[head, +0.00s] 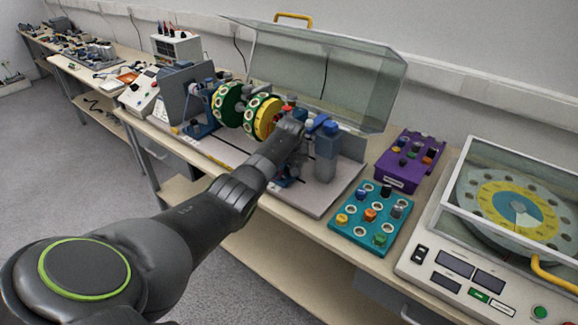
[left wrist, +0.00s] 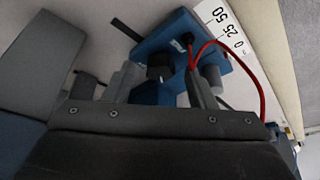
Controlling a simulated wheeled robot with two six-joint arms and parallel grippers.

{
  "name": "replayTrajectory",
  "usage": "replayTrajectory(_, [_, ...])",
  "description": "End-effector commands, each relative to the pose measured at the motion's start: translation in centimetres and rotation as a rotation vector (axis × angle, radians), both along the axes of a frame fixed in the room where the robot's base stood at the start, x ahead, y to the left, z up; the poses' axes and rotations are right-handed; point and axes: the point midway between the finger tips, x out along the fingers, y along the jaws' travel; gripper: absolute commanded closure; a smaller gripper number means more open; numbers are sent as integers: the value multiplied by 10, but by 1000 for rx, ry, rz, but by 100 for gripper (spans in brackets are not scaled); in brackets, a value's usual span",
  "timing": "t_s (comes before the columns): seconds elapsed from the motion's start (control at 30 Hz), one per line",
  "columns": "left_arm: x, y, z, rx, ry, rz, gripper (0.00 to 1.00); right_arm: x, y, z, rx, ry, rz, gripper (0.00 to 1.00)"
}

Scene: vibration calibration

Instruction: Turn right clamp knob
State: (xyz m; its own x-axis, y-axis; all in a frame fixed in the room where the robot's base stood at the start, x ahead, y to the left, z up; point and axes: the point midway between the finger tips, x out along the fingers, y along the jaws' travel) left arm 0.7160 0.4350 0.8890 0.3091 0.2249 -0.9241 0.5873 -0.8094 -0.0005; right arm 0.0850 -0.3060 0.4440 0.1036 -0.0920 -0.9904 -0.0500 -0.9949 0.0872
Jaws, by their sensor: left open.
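The left wrist view shows a blue clamp block (left wrist: 178,42) with a dark knob-like part (left wrist: 158,66), seen between the fingers of my left gripper (left wrist: 160,82). The fingers are apart; I cannot tell whether they touch the dark part. In the head view my left arm reaches over the rig's bench plate, and its wrist hides the fingertips and most of the nearby clamp. The rig carries green and yellow discs (head: 264,117) left of my wrist and a blue-grey upright block (head: 326,155) to its right. My right gripper is in neither view.
A raised clear cover (head: 345,75) stands behind the rig. A teal tray (head: 345,233) of coloured knobs, a purple box (head: 395,182) and a clear-lidded machine (head: 440,250) are to the right. Red cable (left wrist: 262,85) loops beside the clamp block.

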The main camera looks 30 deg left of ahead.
Motion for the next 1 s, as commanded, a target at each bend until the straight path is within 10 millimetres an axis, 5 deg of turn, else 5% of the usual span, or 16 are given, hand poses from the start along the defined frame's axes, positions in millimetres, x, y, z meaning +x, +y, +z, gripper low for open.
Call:
replayTrajectory(0.23, [0,0,0,0,0,0,52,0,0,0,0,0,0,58])
replayTrajectory(0.57, [0,0,0,0,0,0,94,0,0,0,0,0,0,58])
replayTrajectory(1.0, [0,2,3,1,0,-111,94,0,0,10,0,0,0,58])
